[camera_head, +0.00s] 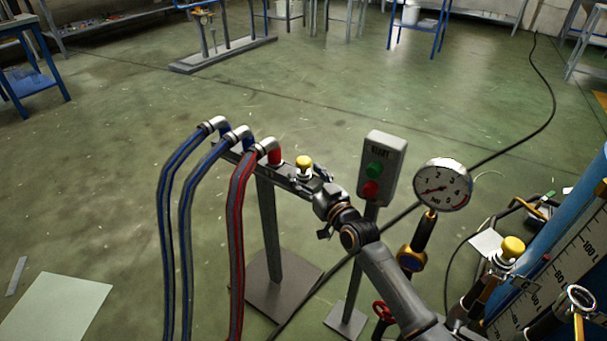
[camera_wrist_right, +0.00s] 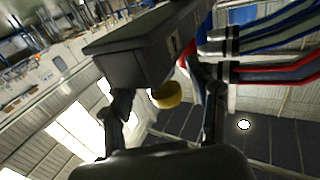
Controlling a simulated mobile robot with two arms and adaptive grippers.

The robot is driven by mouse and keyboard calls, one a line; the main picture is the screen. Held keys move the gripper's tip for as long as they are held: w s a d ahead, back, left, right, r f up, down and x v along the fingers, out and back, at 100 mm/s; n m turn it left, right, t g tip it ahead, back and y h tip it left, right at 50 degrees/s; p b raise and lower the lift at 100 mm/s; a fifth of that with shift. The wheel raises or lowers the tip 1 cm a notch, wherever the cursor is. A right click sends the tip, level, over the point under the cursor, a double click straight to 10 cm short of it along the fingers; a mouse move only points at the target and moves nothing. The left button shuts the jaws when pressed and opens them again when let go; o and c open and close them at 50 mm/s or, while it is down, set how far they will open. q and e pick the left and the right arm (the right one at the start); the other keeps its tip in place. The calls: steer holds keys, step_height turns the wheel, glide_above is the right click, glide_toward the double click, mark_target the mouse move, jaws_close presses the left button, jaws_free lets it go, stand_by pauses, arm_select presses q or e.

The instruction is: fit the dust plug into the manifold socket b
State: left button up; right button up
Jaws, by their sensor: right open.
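The manifold (camera_head: 240,155) is a dark bar on a post, with hose ends along its left part. A yellow-topped dust plug (camera_head: 304,162) with a pale metal base stands upright at its right part; I cannot tell how deep it sits. Its yellow top shows between my fingers in the right wrist view (camera_wrist_right: 166,95). My right gripper (camera_head: 318,182) is open, just right of the plug and close to the bar. In the wrist view its fingers (camera_wrist_right: 165,110) are spread either side of the yellow top, with gaps. Socket b's label is not readable. My left gripper is out of view.
Blue and red-striped hoses (camera_head: 236,220) hang from the manifold's left. A button box (camera_head: 383,165) on a post and a pressure gauge (camera_head: 443,185) stand right of the bar. Another yellow-topped fitting (camera_head: 512,247) is at lower right. Open floor lies beyond.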

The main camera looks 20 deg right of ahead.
steer(key=shift+x, duration=0.95)
steer(key=c, duration=1.1)
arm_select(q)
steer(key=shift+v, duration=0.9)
arm_select(e)
jaws_close()
steer(key=shift+r, duration=0.15)
